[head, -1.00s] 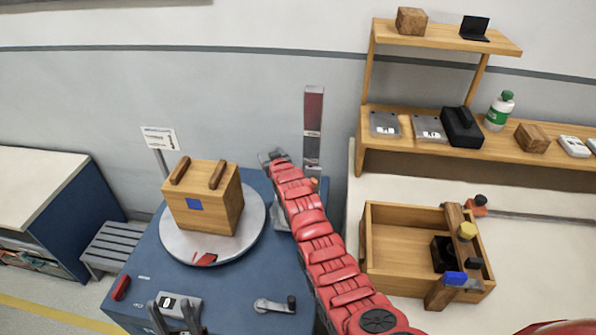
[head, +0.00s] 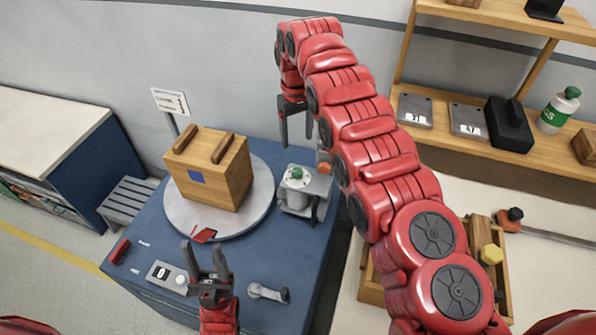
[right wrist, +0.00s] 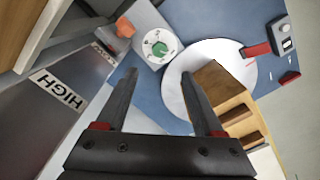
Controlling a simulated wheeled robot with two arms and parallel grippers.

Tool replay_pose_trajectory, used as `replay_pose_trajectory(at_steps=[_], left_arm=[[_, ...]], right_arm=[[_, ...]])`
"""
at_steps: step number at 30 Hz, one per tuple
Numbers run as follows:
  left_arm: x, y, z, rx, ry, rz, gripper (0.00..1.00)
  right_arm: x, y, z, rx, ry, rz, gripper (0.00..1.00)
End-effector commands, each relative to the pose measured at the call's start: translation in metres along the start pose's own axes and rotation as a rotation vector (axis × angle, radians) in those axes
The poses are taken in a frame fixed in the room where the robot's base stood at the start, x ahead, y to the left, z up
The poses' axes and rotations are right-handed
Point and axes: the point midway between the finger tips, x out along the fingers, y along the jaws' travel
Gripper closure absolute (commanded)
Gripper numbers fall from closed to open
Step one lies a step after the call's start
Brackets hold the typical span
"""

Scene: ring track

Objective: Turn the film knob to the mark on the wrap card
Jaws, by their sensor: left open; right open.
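The film knob (head: 297,173) is a small green knob on a pale dial, on top of a grey carriage right of the turntable. It also shows in the right wrist view (right wrist: 161,50), beyond the fingertips. The wrap card (head: 171,102) is a white sign on a post behind the turntable; its print is too small to read. My right gripper (head: 297,128) is open and empty, pointing down above and behind the knob, apart from it. My left gripper (head: 203,248) is open and empty over the blue table's front, near the turntable's front edge.
A wooden box (head: 213,170) with two handles and a blue patch stands on the round turntable (head: 260,190). A counter box (head: 167,275), a crank (head: 267,292) and a red switch (head: 120,251) are at the front. A panel marked HIGH (right wrist: 60,92) is beside the right gripper.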

Motion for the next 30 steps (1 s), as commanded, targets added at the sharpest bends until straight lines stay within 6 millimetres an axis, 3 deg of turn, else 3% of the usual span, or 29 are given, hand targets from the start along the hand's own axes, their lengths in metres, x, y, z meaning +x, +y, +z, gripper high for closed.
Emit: replay_pose_trajectory(at_steps=[15,21,30], left_arm=[[0.011,-0.001,-0.002,0.0,0.001,0.0,0.5],[0.009,0.0,-0.002,0.0,0.001,0.0,0.5],[0.009,0.0,-0.002,0.0,0.001,0.0,0.5]], right_arm=[[0.11,-0.002,-0.001,-0.001,0.001,-0.003,0.31],[0.127,-0.001,-0.001,0.0,0.002,-0.001,0.31],[0.129,0.0,-0.001,0.0,0.004,-0.001,0.31]])
